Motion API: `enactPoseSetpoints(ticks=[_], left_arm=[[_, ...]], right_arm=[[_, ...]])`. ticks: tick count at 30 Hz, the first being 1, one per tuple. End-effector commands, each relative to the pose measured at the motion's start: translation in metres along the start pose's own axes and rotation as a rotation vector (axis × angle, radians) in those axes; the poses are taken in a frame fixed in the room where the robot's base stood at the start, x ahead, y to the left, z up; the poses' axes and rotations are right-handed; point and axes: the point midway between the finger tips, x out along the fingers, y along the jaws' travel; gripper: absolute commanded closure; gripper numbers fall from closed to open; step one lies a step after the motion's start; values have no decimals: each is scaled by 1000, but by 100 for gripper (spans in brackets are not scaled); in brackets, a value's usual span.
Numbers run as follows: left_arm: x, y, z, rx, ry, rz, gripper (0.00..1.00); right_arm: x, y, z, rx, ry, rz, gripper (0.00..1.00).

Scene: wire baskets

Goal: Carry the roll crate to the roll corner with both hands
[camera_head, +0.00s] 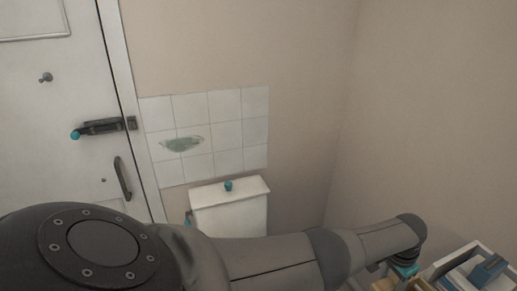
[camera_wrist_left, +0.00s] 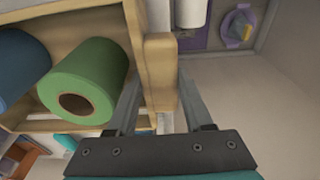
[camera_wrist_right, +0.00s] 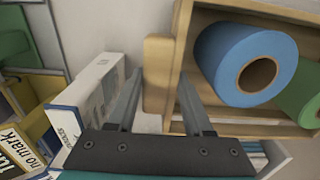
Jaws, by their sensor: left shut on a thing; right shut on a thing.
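The roll crate is a light wooden open box; its wall shows in the left wrist view (camera_wrist_left: 52,126) and in the right wrist view (camera_wrist_right: 255,130). A green roll (camera_wrist_left: 90,75) and a blue roll (camera_wrist_right: 235,62) lie in it. My left gripper (camera_wrist_left: 158,82) is shut on the crate's wooden end handle (camera_wrist_left: 160,65). My right gripper (camera_wrist_right: 160,80) is shut on the opposite handle (camera_wrist_right: 157,65). In the head view my left arm reaches across to the lower right, where only a little wood shows and the crate is mostly hidden. My right gripper is not visible there.
A toilet cistern (camera_head: 230,208) stands below white wall tiles (camera_head: 235,130), beside a white door (camera_head: 60,110). A white box with items (camera_head: 480,262) is at the lower right. White boxes (camera_wrist_right: 95,90) stand near my right gripper. A purple panel (camera_wrist_left: 210,38) is beyond my left gripper.

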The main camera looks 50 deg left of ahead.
Motion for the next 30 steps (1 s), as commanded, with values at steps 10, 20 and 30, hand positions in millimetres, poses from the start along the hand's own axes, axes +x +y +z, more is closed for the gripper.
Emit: enactPoseSetpoints(ticks=[10,20,30], left_arm=[[0,0,0,2,1,0,23],[2,0,2,0,-4,0,14],[1,0,1,1,-1,0,14]], right_arm=[[3,1,2,1,-3,3,100],[5,2,3,0,-6,5,41],[2,1,1,0,-2,2,14]])
